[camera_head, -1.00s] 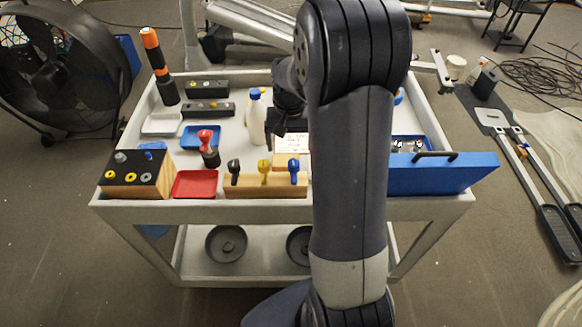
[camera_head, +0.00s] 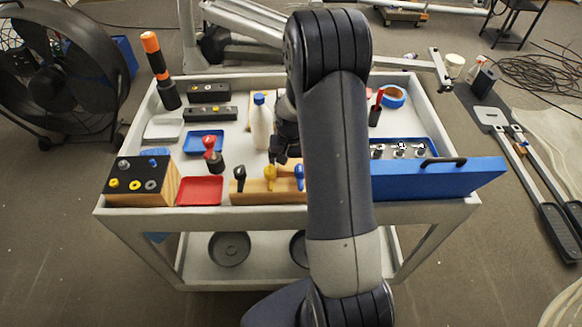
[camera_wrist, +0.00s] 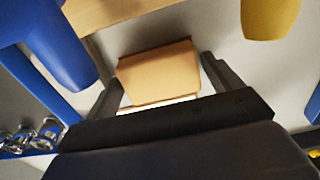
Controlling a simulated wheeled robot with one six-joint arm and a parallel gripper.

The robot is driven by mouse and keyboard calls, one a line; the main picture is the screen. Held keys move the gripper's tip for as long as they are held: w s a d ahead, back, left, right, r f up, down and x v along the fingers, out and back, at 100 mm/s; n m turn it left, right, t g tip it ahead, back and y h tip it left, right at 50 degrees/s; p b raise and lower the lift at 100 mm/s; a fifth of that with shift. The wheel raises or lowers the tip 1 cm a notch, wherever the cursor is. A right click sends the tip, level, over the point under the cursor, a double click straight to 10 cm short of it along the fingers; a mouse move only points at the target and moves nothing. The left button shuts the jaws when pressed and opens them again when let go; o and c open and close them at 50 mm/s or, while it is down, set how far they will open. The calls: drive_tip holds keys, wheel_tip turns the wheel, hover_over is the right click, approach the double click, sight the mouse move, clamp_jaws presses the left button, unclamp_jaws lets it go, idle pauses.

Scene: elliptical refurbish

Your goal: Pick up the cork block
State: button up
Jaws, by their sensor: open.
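The cork block (camera_wrist: 158,72) is a plain tan block in the wrist view. It lies ahead of my gripper, lined up between the two fingers, with clear space on both sides. My gripper (camera_wrist: 163,80) is open and empty. In the head view, my gripper (camera_head: 281,152) is low over the cart, just behind the wooden holder (camera_head: 268,197) and right of the white bottle. There the block is hidden behind my arm and gripper.
The wooden holder carries black, yellow and blue handles close to my gripper. A white bottle with a blue cap (camera_head: 261,122) stands left of it. A blue lidded case (camera_head: 440,180) is at the right. A red tray (camera_head: 200,191) is at the front left.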

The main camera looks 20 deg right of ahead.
sight(291, 165)
drive_tip(key=c, duration=0.8)
drive_tip(key=shift+o, duration=0.2)
drive_tip(key=shift+r, duration=0.1)
wheel_tip(291, 165, up, 10)
